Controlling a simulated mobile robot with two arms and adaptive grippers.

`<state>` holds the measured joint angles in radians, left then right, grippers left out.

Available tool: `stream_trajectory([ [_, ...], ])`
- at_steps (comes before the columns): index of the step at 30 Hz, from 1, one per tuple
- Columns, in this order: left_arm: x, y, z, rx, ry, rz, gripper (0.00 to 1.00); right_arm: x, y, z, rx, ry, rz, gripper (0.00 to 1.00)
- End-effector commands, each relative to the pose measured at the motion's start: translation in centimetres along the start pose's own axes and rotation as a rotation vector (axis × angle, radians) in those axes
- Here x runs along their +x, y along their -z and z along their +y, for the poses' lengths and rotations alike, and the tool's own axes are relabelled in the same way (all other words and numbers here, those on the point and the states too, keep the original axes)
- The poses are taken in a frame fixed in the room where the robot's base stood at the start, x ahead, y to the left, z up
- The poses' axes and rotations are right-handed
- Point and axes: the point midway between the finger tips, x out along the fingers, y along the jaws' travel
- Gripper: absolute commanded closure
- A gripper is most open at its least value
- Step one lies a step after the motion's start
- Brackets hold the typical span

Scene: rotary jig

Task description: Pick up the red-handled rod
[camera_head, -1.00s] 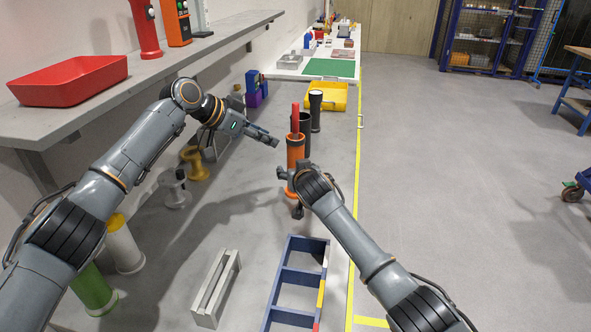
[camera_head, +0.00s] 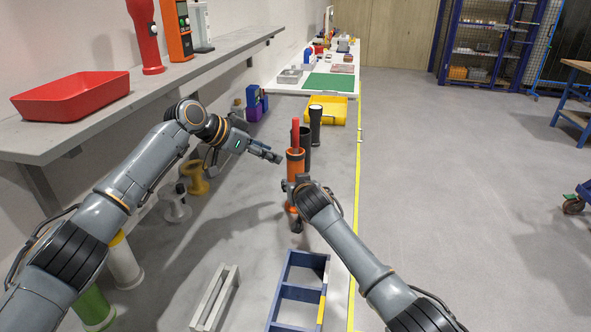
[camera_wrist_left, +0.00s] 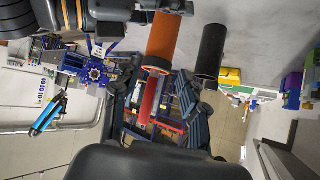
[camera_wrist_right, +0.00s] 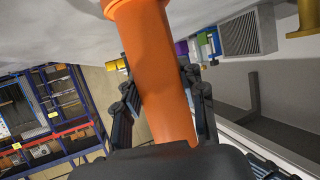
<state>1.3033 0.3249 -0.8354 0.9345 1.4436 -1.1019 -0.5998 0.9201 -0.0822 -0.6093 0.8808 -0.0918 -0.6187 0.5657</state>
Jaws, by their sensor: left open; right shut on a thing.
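The red-handled rod (camera_head: 296,132) stands upright in an orange tube (camera_head: 295,163), its red handle sticking out of the top. My right gripper (camera_head: 291,186) is shut around the tube's lower part; the orange wall also shows between its fingers in the right wrist view (camera_wrist_right: 160,85). My left gripper (camera_head: 277,157) is open and empty, left of the tube's top and a little below the handle in the head view. In the left wrist view the red handle (camera_wrist_left: 148,100) lies between the spread left fingers, with no clear contact. The rod's lower part is hidden inside the tube.
A black tube (camera_head: 305,148) and a black flashlight-like object (camera_head: 315,125) stand just behind the orange tube. A yellow tray (camera_head: 333,110) is farther back. A blue frame (camera_head: 283,292) and a grey slotted block (camera_head: 213,298) lie in front. Spools (camera_head: 174,203) stand at left under the shelf.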

Motion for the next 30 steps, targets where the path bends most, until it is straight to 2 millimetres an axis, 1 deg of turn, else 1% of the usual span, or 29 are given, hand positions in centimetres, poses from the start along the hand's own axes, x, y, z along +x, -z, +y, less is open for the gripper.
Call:
stream_trajectory([
  [1, 1.0, -0.5, 0.6, -0.008, 0.004, 0.02, 0.57, 0.0, -0.1, 0.0, 0.0, 0.0, -0.001, 0.93],
  [4, 2.7, -0.7, 1.8, -0.022, 0.039, 0.094, 0.57, 0.0, -0.1, 0.0, 0.0, 0.0, -0.001, 0.93],
  [6, 3.5, -0.8, 2.7, -0.037, 0.075, 0.167, 0.57, 0.0, -0.1, 0.0, 0.0, 0.0, -0.001, 0.93],
  [8, 3.8, -0.8, 3.3, -0.05, 0.112, 0.237, 0.57, 0.0, -0.1, 0.0, 0.0, 0.0, -0.001, 0.93],
  [11, 3.1, -0.7, 4.0, -0.075, 0.178, 0.358, 0.57, 0.0, -0.1, 0.0, 0.0, -0.001, -0.001, 0.93],
  [15, 0.9, -0.8, 4.3, -0.106, 0.27, 0.503, 0.57, 0.0, -0.1, 0.0, 0.0, -0.001, -0.002, 0.93],
  [18, -0.6, -1.0, 4.3, -0.121, 0.321, 0.576, 0.57, 0.0, -0.1, 0.0, 0.0, -0.001, -0.002, 0.93],
  [22, -1.8, -1.1, 4.1, -0.13, 0.359, 0.626, 0.57, 0.0, -0.1, 0.0, 0.0, -0.001, -0.002, 0.93],
  [25, -1.4, -0.5, 3.7, -0.133, 0.369, 0.638, 0.57, 0.0, -0.1, 0.0, 0.0, 0.0, -0.002, 0.93],
  [30, 0.8, 1.1, 2.6, -0.132, 0.368, 0.636, 0.57, 0.0, -0.1, 0.0, 0.0, 0.0, -0.001, 0.93],
])
